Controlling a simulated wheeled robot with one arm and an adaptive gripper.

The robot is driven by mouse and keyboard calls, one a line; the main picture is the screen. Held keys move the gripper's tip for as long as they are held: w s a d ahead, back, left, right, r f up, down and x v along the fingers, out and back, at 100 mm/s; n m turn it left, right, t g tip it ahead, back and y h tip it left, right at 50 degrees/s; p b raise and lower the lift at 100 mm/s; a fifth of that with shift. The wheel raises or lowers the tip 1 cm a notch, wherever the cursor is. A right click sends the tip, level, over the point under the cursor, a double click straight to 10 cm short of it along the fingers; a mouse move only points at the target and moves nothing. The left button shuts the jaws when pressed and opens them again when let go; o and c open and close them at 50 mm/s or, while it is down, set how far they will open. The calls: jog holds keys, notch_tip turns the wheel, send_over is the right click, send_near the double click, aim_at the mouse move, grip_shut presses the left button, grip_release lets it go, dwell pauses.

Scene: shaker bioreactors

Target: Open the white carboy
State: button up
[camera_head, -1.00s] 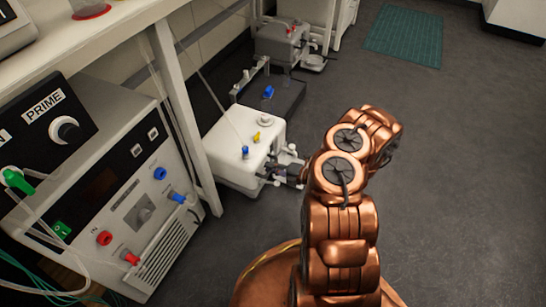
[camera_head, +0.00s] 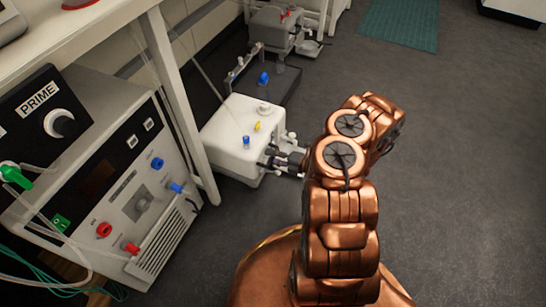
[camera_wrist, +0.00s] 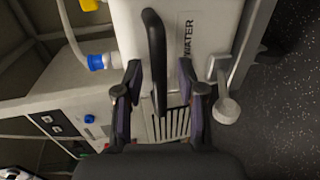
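The white carboy (camera_head: 228,141) stands low beside the bench leg, with blue, yellow and white caps on top. My gripper (camera_head: 268,162) is at its right side in the head view, its fingers partly hidden. In the wrist view, my gripper (camera_wrist: 159,75) is open, with one finger on each side of the lower part of a black handle (camera_wrist: 155,40). I cannot tell whether the fingers touch it. The carboy's white face (camera_wrist: 172,25) there bears a WATER label (camera_wrist: 187,38). The blue cap (camera_wrist: 101,61) is at left and a white fitting (camera_wrist: 225,108) at right.
A control unit (camera_head: 115,185) marked PRIME stands at left below the bench (camera_head: 100,32). A dark vessel (camera_head: 285,85) with a blue cap and a grey one (camera_head: 268,28) stand behind the carboy. Thin tubes run down to the caps. The floor (camera_head: 450,170) at right is clear.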

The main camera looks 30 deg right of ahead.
jog(key=shift+s+d, duration=0.1)
jog(key=v, duration=1.1)
jog(key=shift+s+d, duration=0.25)
jog(key=shift+s, duration=0.05)
jog(key=shift+r, duration=0.1)
